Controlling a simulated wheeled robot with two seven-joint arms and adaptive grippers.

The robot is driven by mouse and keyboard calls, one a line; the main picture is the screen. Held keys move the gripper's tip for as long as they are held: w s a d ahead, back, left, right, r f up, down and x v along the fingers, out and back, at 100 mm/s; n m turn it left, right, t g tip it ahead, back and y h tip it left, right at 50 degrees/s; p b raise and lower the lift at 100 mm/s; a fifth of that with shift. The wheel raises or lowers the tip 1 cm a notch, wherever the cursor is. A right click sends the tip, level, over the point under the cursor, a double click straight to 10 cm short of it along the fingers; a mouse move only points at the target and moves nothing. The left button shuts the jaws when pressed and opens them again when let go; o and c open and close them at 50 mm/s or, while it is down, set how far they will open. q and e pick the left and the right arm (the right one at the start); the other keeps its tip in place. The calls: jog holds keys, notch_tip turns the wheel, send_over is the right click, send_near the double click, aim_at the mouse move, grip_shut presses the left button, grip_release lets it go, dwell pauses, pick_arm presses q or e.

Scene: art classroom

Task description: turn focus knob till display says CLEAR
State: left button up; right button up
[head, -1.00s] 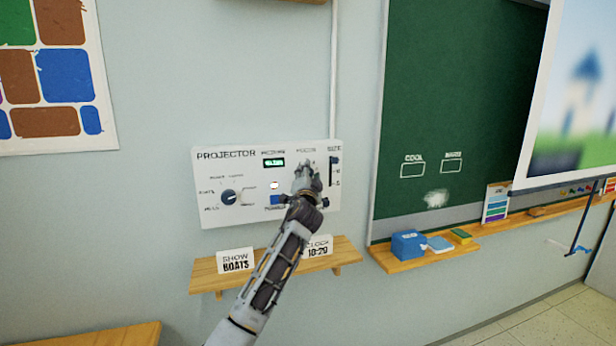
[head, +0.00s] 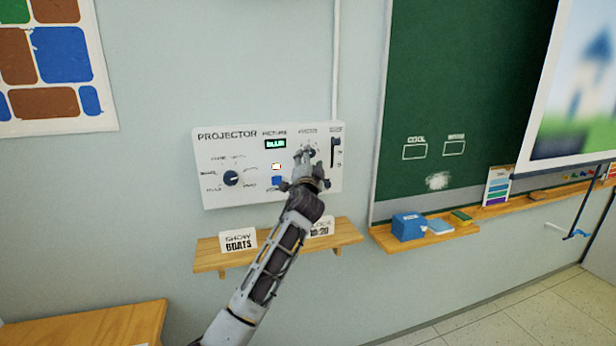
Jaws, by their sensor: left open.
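The white projector panel (head: 215,150) is on the wall, with a small green-lit display (head: 275,144) under the word PICTURE. The display text is small and seems to read BLUR. My left gripper (head: 308,156) is open in front of the panel's right part, under the focus label. The focus knob is hidden behind the gripper, so I cannot tell whether the fingers touch it. A dark round knob (head: 231,178) is at the panel's left. On the right, a projected picture (head: 585,95) looks blurred. My right gripper is not in view.
A black slider (head: 335,150) is at the panel's right edge, close to the gripper. A blue button (head: 277,181) is below the display. A wooden shelf (head: 208,262) below holds a SHOW BOATS card (head: 238,241) and a partly hidden clock card (head: 320,227).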

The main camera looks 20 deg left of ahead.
pick_arm(q)
jog(key=v, duration=0.8)
jog(key=shift+s, duration=0.35)
jog(key=shift+d, duration=0.15)
